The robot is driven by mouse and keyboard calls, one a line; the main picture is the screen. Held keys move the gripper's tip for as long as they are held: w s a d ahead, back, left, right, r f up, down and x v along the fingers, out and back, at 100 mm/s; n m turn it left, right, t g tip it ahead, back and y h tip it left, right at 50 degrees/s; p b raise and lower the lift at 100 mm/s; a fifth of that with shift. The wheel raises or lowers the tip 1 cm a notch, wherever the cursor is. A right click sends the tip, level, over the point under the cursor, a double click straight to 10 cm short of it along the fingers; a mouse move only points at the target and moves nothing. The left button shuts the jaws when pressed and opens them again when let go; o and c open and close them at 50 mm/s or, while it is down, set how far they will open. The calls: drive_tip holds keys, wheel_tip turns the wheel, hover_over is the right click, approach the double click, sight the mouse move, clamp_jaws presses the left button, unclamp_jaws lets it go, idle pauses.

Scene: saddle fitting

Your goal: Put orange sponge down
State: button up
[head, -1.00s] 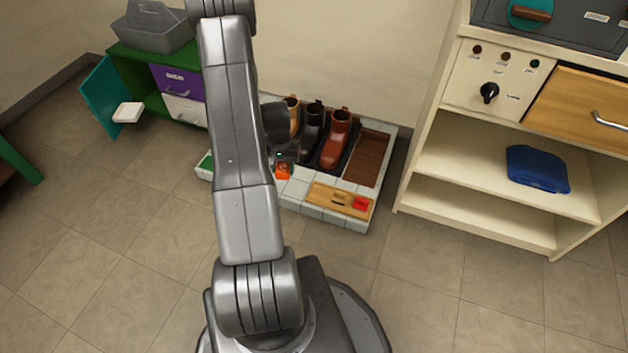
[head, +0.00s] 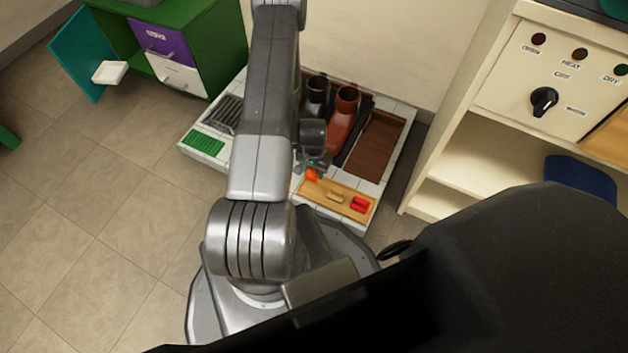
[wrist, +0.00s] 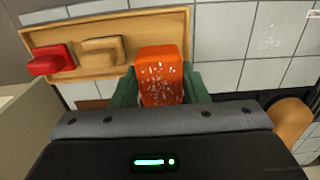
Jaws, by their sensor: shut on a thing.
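The orange sponge (wrist: 160,65), wet-looking with pale specks, is held between the green fingers of my gripper (wrist: 160,88) in the wrist view. The sponge also shows in the head view (head: 312,174), at the left end of a wooden tray (head: 335,203). In the wrist view the tray (wrist: 105,25) reaches behind the sponge, at its right end. I cannot tell whether the sponge touches the tray. A tan piece (wrist: 102,50) and a red piece (wrist: 50,60) lie in the tray. In the head view my gripper (head: 314,163) is partly hidden by my arm.
Brown and black boots (head: 343,120) stand behind the tray on the tiled platform (head: 205,165). A dark brown recess (head: 375,142) lies to their right. A cream cabinet (head: 470,165) stands at right; a green one (head: 220,50) stands at back left with its teal door open.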

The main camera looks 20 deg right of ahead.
sight(314, 188)
wheel_tip(314, 188, down, 8)
drive_tip(key=b, duration=0.2)
drive_tip(key=shift+f+b, duration=0.15)
drive_tip(key=shift+b, duration=0.15)
drive_tip(key=shift+f, duration=0.2)
drive_tip(key=o, duration=0.6)
drive_tip(key=shift+r, duration=0.1)
drive_tip(key=shift+r, duration=0.1)
wheel_tip(314, 188, up, 12)
drive_tip(key=p, duration=0.4)
drive_tip(key=shift+p, duration=0.3)
